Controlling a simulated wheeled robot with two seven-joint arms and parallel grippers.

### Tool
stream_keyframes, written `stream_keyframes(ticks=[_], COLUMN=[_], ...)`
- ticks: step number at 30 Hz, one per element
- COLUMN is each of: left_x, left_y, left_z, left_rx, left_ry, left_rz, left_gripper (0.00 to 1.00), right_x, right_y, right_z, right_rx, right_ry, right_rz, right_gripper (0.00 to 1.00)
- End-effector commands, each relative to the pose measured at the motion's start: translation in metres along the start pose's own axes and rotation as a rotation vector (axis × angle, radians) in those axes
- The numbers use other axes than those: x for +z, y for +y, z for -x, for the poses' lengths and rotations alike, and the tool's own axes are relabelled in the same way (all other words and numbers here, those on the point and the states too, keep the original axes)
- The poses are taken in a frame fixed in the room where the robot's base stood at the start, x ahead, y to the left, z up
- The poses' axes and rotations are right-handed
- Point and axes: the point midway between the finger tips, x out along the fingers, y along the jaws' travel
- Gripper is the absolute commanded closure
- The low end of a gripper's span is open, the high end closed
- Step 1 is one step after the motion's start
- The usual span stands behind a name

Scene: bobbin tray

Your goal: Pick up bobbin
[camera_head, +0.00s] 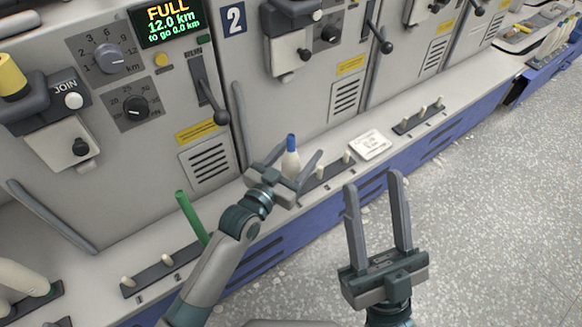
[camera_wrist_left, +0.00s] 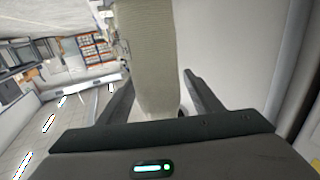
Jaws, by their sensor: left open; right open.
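A cream bobbin with a blue tip (camera_head: 291,160) stands upright by the peg rail on the machine's ledge. My left gripper (camera_head: 298,152) is open, with one finger on each side of the bobbin. In the left wrist view the bobbin is a large beige thread body (camera_wrist_left: 148,60) between the two open fingers (camera_wrist_left: 160,98). A gap shows between it and the right finger; contact on the left side cannot be told. The bobbin's lower end is hidden by the gripper. My right gripper (camera_head: 373,186) is open and empty over the floor.
A green rod (camera_head: 190,215) stands beside my left arm. Peg rails (camera_head: 160,275) and a white card (camera_head: 369,144) sit on the ledge. Levers (camera_head: 221,117) stick out of the machine face above. Several bobbins (camera_head: 555,40) stand at the far right. The grey floor is open.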

Motion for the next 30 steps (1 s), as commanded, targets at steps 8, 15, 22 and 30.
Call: stream_keyframes(ticks=[8,15,22,30], left_x=[0.0,0.0001,-0.0002,-0.0078], left_y=[0.0,0.0,0.0,0.0], left_z=[0.0003,0.0004,0.0004,0.0002], left_rx=[0.0,0.0,0.0,0.0], left_ry=[-0.001,-0.001,0.0,0.001], left_rz=[0.0,0.0,0.0,0.001], left_gripper=[0.41,0.69,0.87,0.87], right_x=[0.0005,0.0009,0.0009,0.0013], right_y=[0.0,-0.0002,-0.0004,-0.0013], right_z=[0.0,0.0003,0.0004,-0.0018], right_rx=[0.0,-0.001,-0.002,-0.003], right_ry=[-0.004,-0.007,-0.008,-0.019], right_rz=[0.0,0.0,0.0,-0.001], right_gripper=[0.55,0.55,0.55,0.55])
